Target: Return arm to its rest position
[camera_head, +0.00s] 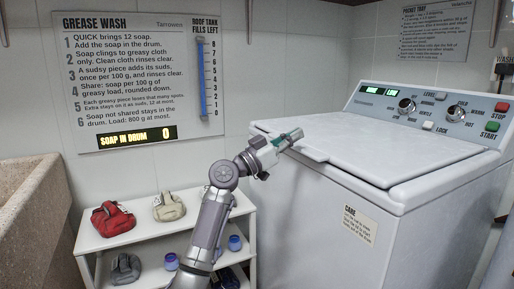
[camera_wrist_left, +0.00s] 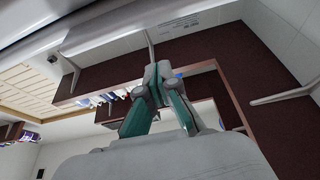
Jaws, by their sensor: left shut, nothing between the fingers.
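My left arm comes up from the bottom of the head view, in front of the white shelf. My left gripper (camera_head: 291,138) is at its upper end, close to the front left edge of the washing machine's lid (camera_head: 375,140). I cannot tell whether it touches the lid. In the left wrist view the green and grey fingers of the left gripper (camera_wrist_left: 157,72) meet at their tips, with nothing between them. My right arm and gripper are not in view.
The white shelf (camera_head: 150,236) holds a red bundle (camera_head: 113,218), a beige bundle (camera_head: 168,206), a grey bundle (camera_head: 125,268) and small blue jars (camera_head: 235,243). A stone basin (camera_head: 30,215) stands at the left. The lid is shut. The sign's drum display (camera_head: 137,137) reads 0.

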